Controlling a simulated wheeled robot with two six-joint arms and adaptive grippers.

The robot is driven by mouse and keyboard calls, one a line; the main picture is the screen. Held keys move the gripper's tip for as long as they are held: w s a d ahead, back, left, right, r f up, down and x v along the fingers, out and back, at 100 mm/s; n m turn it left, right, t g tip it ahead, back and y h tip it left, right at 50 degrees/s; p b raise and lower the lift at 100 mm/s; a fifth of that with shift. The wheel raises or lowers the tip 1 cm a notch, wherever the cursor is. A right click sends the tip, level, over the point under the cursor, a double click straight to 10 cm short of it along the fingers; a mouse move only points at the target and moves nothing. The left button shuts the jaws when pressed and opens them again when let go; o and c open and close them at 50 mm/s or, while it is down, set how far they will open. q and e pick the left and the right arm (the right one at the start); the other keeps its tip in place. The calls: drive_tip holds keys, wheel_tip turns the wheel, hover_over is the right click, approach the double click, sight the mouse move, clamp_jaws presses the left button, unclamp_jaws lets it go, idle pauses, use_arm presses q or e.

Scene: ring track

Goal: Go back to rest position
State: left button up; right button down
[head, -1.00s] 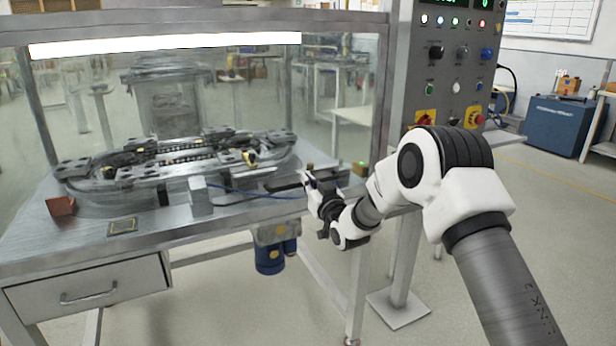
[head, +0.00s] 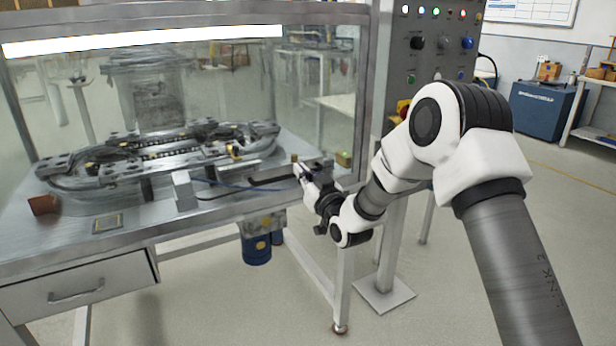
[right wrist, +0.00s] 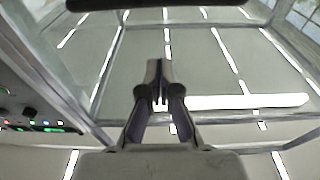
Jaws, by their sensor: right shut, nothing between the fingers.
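My right gripper (head: 302,172) is near the front right edge of the workbench in the head view, with my white and grey right arm reaching in from the right. In the right wrist view the two fingers of this gripper (right wrist: 158,100) are together with nothing between them, pointing toward the frame and ceiling lights. My left gripper is not in either view.
The ring track (head: 160,158) stands on the metal workbench (head: 150,222) inside a glazed frame. A reddish-brown block (head: 43,205), a small framed plate (head: 108,223) and a yellowish block (head: 343,159) lie on the bench. The control panel (head: 436,50) stands behind my right arm. Open floor lies at right.

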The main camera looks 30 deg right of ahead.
drive_tip(key=s+a+f+g, duration=0.2)
drive_tip(key=s+f, duration=0.1)
drive_tip(key=f, duration=0.4)
drive_tip(key=s+a+f+g+y, duration=0.1)
drive_tip(key=s+f, duration=0.2)
drive_tip(key=f, duration=0.5)
drive_tip(key=s+a+f+g, duration=0.2)
drive_tip(key=s+f, duration=0.1)
drive_tip(key=f, duration=0.4)
drive_tip(key=s+a+f+g, duration=0.3)
drive_tip(key=s+f+g, duration=0.5)
drive_tip(key=s+f, duration=1.15)
drive_tip(key=s+g+h, duration=0.1)
drive_tip(key=s+g, duration=0.5)
drive_tip(key=s, duration=1.3)
wheel_tip(320, 180, up, 14)
drive_tip(key=p, duration=1.4)
drive_tip(key=shift+w+d+m+g+h+p, duration=0.15)
drive_tip(key=shift+d+m+g+h+p, duration=0.15)
drive_tip(key=shift+d+m+p, duration=0.1)
